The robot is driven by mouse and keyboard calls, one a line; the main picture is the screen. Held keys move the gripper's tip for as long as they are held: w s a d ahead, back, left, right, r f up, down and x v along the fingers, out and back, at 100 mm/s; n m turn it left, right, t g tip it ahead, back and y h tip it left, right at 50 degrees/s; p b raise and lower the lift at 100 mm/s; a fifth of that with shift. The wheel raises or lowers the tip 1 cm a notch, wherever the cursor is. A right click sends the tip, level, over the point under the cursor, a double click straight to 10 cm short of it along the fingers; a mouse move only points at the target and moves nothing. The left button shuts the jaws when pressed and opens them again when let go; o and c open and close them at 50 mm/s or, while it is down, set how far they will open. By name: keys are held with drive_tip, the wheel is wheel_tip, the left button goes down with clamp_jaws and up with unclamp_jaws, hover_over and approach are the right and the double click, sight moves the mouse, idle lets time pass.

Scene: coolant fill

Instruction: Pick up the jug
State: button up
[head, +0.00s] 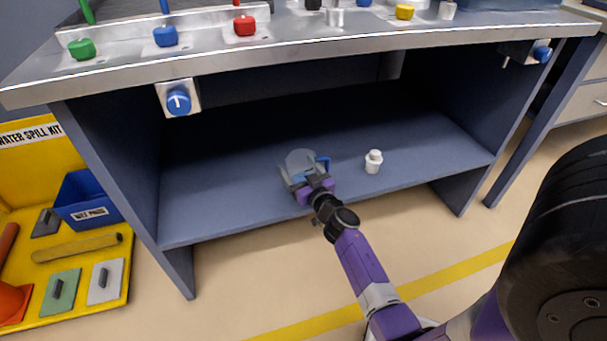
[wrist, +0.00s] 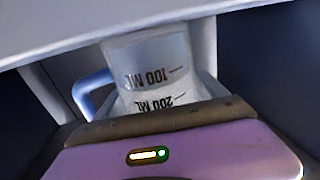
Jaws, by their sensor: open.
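The jug (head: 301,158) is clear with a blue handle and stands on the lower shelf under the bench. In the wrist view the jug (wrist: 150,60) shows upside down, with 100 ML and 200 ML marks and its blue handle at the left. My gripper (head: 300,176) is open, low at the jug's near side. In the wrist view its pale fingers lie on either side of the jug. I cannot tell whether they touch it. My gripper's purple body hides part of the jug.
A small white capped bottle (head: 373,161) stands on the shelf (head: 430,145) to the right of the jug. The bench top (head: 300,40) overhangs the shelf, with side panels left and right. A yellow spill kit (head: 30,150) stands at the left.

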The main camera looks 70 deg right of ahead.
drive_tip(key=c, duration=1.4)
drive_tip(key=shift+r, duration=0.15)
